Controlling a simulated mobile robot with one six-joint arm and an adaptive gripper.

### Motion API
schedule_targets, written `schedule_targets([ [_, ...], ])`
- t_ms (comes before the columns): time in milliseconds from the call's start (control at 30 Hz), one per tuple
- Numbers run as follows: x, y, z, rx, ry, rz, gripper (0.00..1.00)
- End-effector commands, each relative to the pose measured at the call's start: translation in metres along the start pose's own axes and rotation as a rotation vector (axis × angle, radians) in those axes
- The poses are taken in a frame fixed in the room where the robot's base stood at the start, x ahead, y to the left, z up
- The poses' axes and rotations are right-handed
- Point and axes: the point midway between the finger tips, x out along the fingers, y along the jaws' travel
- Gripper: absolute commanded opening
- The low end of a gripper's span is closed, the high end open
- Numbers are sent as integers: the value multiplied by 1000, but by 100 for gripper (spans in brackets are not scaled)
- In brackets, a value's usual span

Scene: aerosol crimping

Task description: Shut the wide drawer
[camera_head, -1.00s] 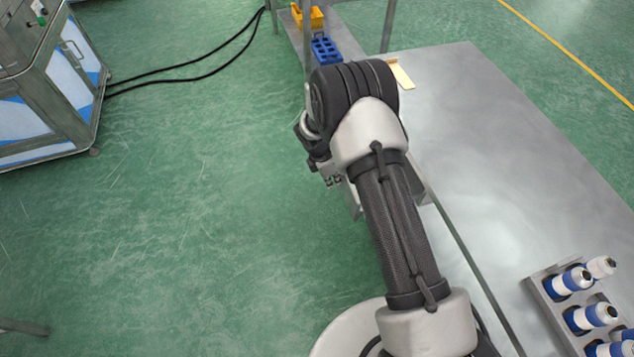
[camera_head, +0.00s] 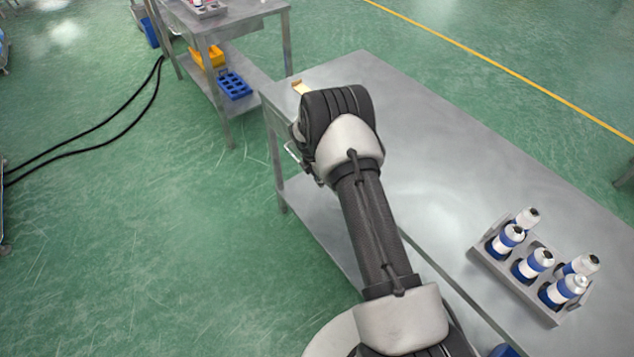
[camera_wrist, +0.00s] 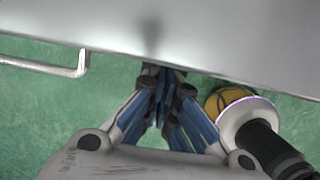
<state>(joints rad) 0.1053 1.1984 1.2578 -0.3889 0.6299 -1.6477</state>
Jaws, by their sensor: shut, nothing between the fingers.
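The wide drawer belongs to the grey metal table (camera_head: 440,150). A metal bar handle (camera_head: 292,152) shows at the table's left side, just left of my wrist, and a bar handle (camera_wrist: 50,67) also shows at the left of the wrist view. My arm covers much of that side, so I cannot tell how far the drawer stands open. My gripper (camera_wrist: 163,72) is shut and empty. Its fingertips are at the lower edge of a broad grey metal surface (camera_wrist: 220,35), to the right of the handle; contact is unclear. In the head view the fingers are hidden behind my wrist.
A rack (camera_head: 510,285) with several blue-and-white cans stands on the table at the right. Another metal table (camera_head: 235,20) stands behind, with a blue crate (camera_head: 234,86) and yellow bin (camera_head: 208,57) below. Black cables cross the floor at left.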

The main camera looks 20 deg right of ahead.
Motion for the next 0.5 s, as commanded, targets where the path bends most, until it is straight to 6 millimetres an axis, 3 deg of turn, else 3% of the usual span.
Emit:
schedule_targets([
  [367,-1,0,4,1,-4,3,0],
  [500,-3,2,-4,1,-4,3,0],
])
